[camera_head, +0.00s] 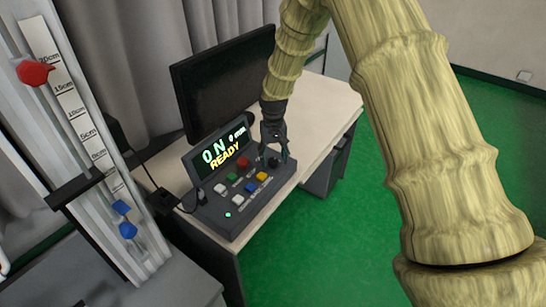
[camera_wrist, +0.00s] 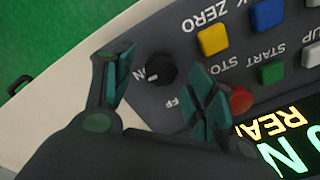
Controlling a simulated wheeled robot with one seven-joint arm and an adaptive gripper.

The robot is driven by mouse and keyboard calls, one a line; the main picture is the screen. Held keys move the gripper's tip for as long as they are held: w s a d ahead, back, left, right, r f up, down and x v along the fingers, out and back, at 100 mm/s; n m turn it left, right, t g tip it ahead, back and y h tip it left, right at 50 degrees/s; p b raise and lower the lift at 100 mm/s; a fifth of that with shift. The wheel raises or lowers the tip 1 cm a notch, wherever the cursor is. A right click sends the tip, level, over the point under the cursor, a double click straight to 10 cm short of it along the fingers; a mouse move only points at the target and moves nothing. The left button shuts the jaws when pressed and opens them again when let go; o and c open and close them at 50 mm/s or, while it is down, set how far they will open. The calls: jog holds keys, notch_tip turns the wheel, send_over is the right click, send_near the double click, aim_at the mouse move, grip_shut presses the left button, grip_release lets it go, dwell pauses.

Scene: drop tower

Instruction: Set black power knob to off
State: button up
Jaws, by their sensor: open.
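The black power knob (camera_wrist: 162,70) is a round dial on the grey control panel, between the letters of ON and OFF in the wrist view. A small white mark on it seems to face the ON side. My gripper (camera_wrist: 166,88) is open, with one finger on each side of the knob in that view. Whether the fingers touch it is unclear. In the head view my gripper (camera_head: 276,148) is over the right end of the control box (camera_head: 228,215), partly hiding the knob.
Red, green, yellow, blue and white buttons sit close beside the knob, such as the yellow button (camera_wrist: 213,39). A black monitor (camera_head: 225,80) stands behind the box on the desk (camera_head: 328,97). The drop tower (camera_head: 75,110) with its scale stands at left.

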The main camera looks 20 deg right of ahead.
jog(key=shift+f, duration=0.5)
jog(key=c, duration=1.1)
jog(key=shift+o, duration=0.2)
